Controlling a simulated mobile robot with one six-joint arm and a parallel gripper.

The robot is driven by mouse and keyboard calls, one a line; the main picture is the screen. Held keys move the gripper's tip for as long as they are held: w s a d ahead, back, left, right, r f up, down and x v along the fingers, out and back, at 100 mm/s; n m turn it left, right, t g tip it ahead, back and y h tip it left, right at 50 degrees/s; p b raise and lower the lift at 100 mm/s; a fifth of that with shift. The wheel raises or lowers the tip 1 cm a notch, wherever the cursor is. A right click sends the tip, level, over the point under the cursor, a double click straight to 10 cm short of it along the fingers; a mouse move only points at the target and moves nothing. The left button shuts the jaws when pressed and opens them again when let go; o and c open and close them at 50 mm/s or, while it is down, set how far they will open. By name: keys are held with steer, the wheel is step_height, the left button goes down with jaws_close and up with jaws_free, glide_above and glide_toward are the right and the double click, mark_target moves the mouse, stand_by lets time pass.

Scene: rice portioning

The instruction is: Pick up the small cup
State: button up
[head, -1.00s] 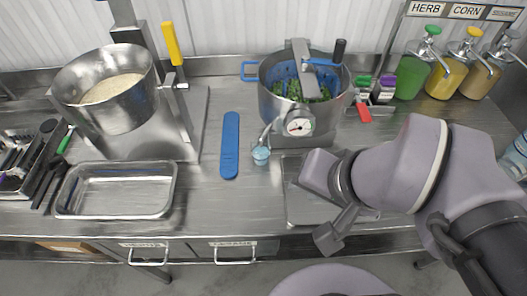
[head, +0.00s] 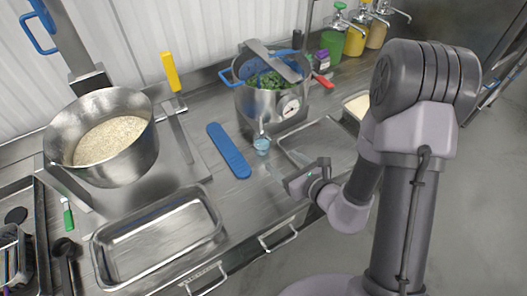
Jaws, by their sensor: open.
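The small cup (head: 262,144) is pale blue and stands upright on the steel counter, just in front of the steel pot (head: 268,103) with the round dial and the green contents. My gripper (head: 300,177) is open and empty, to the right of and nearer than the cup, by the counter's front edge. A clear gap lies between gripper and cup. The gripper's fingers are small in this view, and its exact height above the counter is hard to tell.
A blue flat tool (head: 229,150) lies left of the cup. A shallow steel tray (head: 318,138) lies right of it. A large bowl of rice (head: 58,150) stands at left, with an empty steel pan (head: 208,228) before it. Sauce pumps (head: 354,40) stand at the back.

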mark_target(266, 149)
steer(key=b, duration=0.1)
steer(key=f+b, duration=0.1)
steer(key=b, duration=0.2)
steer(key=shift+w+a+f, duration=0.25)
steer(key=x, duration=0.2)
steer(key=b+x, duration=0.1)
steer(key=x, duration=0.1)
steer(key=r+b+x, duration=0.1)
steer(key=x, duration=0.1)
steer(key=shift+w+a+f, duration=0.2)
steer(key=shift+w+a, duration=0.2)
steer(key=b+x, duration=0.2)
steer(key=x, duration=0.3)
steer(key=shift+w, duration=0.3)
steer(key=shift+r, duration=0.15)
steer(key=shift+c, duration=0.2)
jaws_close()
steer(key=shift+r, duration=0.1)
